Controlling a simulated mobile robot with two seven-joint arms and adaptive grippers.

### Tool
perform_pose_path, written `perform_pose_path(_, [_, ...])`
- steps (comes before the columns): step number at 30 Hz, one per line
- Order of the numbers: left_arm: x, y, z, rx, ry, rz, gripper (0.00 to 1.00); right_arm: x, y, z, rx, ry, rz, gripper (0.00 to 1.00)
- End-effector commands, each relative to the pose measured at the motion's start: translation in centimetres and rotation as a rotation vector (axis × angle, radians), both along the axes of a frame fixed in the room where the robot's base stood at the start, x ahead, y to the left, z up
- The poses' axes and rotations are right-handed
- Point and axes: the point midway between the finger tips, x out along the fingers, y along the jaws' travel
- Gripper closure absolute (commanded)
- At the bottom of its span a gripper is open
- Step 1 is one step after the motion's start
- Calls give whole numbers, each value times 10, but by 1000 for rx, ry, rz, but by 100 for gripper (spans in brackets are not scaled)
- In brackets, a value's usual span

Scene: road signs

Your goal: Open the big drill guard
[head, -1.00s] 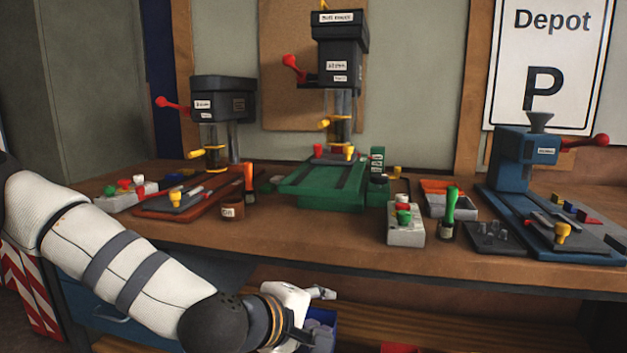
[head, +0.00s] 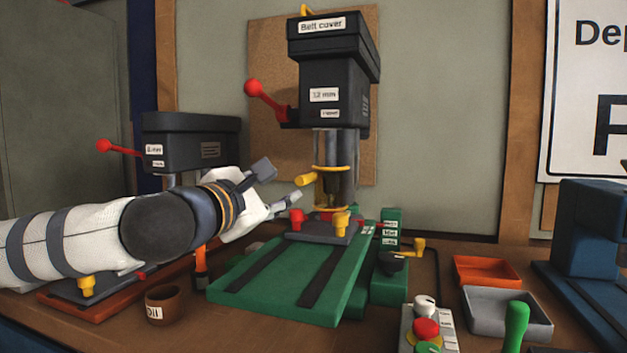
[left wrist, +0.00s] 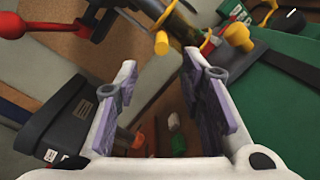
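The big drill (head: 335,75) stands in the middle, dark grey, with a "Belt cover" label and a red-knobbed lever. Its guard (head: 332,168) is a clear shield with yellow rims around the spindle, and a yellow handle (head: 308,181) sticks out to the left. My left gripper (head: 281,184) is open and empty just left of that handle, apart from it. In the left wrist view the handle (left wrist: 163,42) shows just beyond the gap between the fingertips (left wrist: 160,68). The guard looks closed around the spindle. My right gripper is not in view.
A smaller drill (head: 190,135) stands left, partly behind my left arm. The green base (head: 240,285) carries a vise with red and yellow knobs. A button box (head: 425,325), orange tray (head: 487,270) and grey tray (head: 507,312) sit right; an oil pot (head: 166,303) sits in front.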

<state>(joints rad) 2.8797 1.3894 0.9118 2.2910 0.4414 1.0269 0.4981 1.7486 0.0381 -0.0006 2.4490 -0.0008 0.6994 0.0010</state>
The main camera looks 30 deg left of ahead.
Motion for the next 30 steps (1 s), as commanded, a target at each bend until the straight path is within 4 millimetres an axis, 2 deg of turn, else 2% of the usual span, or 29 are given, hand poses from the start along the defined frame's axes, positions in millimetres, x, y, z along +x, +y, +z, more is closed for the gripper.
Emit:
perform_pose_path(1, [13, 2, -7, 3, 10, 2, 64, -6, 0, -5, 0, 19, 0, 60])
perform_pose_path(6, [57, 8, -10, 2, 14, 3, 64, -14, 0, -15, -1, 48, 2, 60])
perform_pose_path(12, [97, 14, -6, 2, 9, 2, 64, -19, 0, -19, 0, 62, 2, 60])
perform_pose_path(17, [109, 16, -3, 1, 5, 0, 64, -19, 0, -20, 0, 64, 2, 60])
perform_pose_path(24, [110, 16, -3, 1, 4, 0, 64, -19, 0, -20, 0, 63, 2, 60])
perform_pose_path(29, [109, 16, -3, 1, 4, 0, 100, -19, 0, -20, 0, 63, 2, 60])
perform_pose_path(30, [109, 16, -3, 1, 4, 0, 100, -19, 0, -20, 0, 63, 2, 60])
